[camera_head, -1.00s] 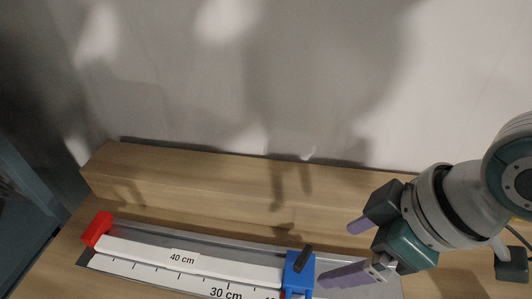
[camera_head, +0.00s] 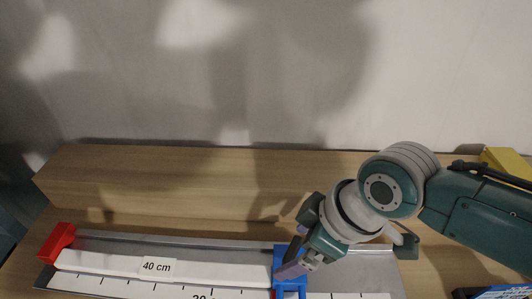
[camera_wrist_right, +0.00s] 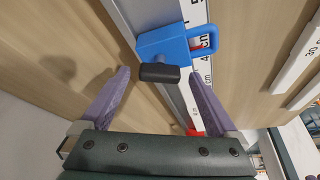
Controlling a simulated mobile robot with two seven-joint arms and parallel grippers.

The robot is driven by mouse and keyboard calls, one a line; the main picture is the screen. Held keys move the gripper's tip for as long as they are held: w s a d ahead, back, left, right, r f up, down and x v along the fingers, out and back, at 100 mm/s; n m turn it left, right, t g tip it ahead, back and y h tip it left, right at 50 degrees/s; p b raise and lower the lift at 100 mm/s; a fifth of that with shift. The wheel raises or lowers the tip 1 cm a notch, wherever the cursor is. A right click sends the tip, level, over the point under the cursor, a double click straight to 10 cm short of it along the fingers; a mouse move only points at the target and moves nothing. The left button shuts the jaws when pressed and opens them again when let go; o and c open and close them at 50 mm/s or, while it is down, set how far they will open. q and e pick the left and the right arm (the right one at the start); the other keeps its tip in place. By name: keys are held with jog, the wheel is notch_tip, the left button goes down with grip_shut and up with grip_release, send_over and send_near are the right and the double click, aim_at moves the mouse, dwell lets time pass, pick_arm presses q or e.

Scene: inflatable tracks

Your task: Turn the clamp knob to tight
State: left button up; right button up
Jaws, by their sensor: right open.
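The blue clamp (camera_head: 291,285) sits on the measuring track, partly covered by my right gripper (camera_head: 293,246) in the head view. In the right wrist view, the blue clamp (camera_wrist_right: 170,43) carries a short black knob (camera_wrist_right: 160,73) on its near side. My right gripper (camera_wrist_right: 160,75) is open, with its purple fingertips on either side of the knob and visible gaps to it. In the head view the knob is hidden behind the gripper. My left gripper is not in view.
The track has a red end block (camera_head: 57,241) at the left and a white strip labelled 40 cm (camera_head: 190,272). A raised wooden ledge (camera_head: 150,185) runs behind it. A yellow object (camera_head: 508,161) stands at the far right.

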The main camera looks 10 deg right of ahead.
jog(key=shift+c, duration=0.2)
jog(key=c, duration=1.3)
jog(key=shift+a+r+m+t+h+p, duration=0.15)
jog(key=shift+m+t+p, duration=0.1)
jog(key=shift+m+p, duration=0.4)
jog(key=shift+d+r+m+t+h+p, duration=0.15)
jog(key=shift+m+t+p, duration=0.1)
jog(key=shift+m+p, duration=0.4)
jog(key=shift+c, duration=0.2)
jog(key=m, duration=0.1)
jog(key=m+h+p, duration=0.1)
jog(key=m+p, duration=0.1)
jog(key=shift+s+a+f, duration=0.1)
jog(key=shift+a+f, duration=0.05)
jog(key=shift+a, duration=0.1)
jog(key=m+h, duration=0.1)
jog(key=m, duration=0.2)
jog(key=shift+f+t, duration=0.15)
jog(key=shift+t, duration=0.15)
jog(key=shift+m+h, duration=0.7)
jog(key=shift+m, duration=0.9)
jog(key=o, duration=1.4)
